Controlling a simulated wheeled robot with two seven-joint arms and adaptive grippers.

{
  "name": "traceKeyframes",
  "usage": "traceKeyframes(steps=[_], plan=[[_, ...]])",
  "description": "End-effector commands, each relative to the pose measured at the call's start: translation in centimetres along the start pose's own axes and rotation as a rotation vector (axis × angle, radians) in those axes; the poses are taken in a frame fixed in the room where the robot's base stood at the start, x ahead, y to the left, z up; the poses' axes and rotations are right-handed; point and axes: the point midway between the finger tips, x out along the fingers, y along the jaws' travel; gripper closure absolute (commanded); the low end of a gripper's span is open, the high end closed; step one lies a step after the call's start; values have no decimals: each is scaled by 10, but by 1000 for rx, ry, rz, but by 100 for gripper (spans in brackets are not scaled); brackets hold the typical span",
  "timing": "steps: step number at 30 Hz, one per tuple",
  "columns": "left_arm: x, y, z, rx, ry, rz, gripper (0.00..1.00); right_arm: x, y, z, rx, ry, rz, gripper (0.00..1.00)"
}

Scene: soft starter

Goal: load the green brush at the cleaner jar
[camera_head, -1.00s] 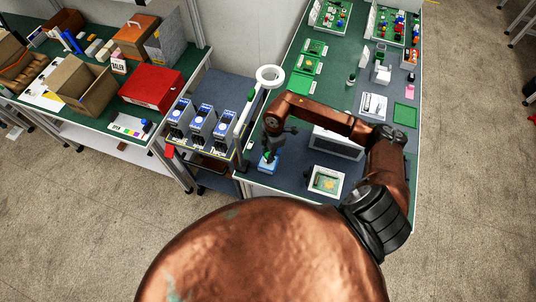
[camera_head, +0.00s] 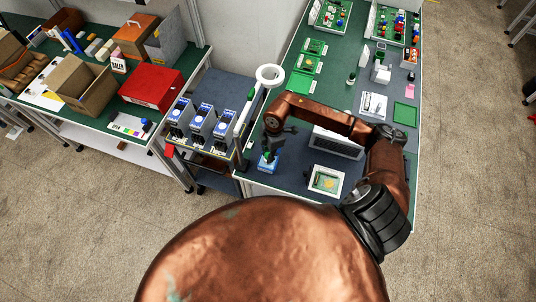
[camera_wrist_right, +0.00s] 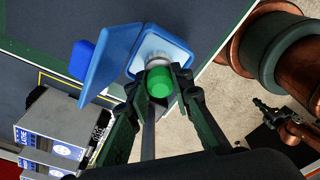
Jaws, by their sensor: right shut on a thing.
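The cleaner jar (camera_head: 268,165) is a small blue container at the near left corner of the green-topped bench. My right gripper (camera_wrist_right: 160,84) is shut on the green brush (camera_wrist_right: 159,82), whose round green end faces the camera. The brush is over the jar's mouth; its lower end is hidden, so I cannot tell how deep it is. My right gripper (camera_head: 269,151) also shows above the jar in the head view. My left gripper is out of view.
A white-framed magnifier lamp (camera_head: 270,75) rises left of the arm. A tray with a green board (camera_head: 326,181) lies right of the jar. A red box (camera_head: 151,90) sits on the left table.

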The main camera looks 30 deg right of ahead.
Motion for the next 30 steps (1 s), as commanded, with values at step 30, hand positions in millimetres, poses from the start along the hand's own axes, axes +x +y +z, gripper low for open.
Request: traceKeyframes(steps=[30], plan=[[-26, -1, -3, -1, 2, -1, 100, -30, 0, -4, 0, 0, 0, 99]])
